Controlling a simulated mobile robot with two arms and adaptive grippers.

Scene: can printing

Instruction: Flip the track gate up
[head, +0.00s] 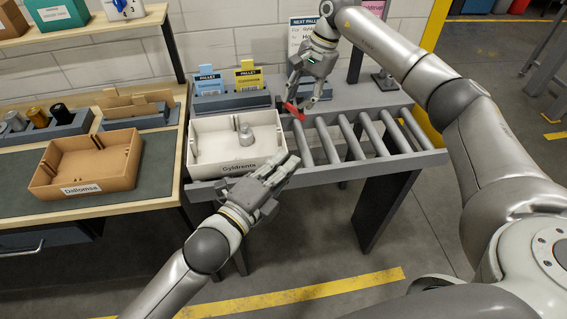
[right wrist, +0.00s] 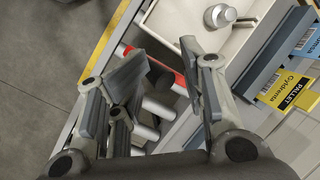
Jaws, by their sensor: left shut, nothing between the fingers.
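The track gate (head: 294,111) is a short red bar at the far end of the rollers, beside the white tray's right corner. In the right wrist view the red gate (right wrist: 178,79) lies beyond my fingers, partly hidden by them; I cannot tell its exact tilt. My right gripper (head: 302,104) is just above it, its fingers apart; the right wrist view also shows this gripper (right wrist: 165,85) open, with no clear grip on the bar. My left gripper (head: 287,162) is shut and empty over the white tray's front right corner.
A brown tray (head: 125,160) sits on the left bench. Pallet cards (head: 248,76) stand in a holder behind the white tray.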

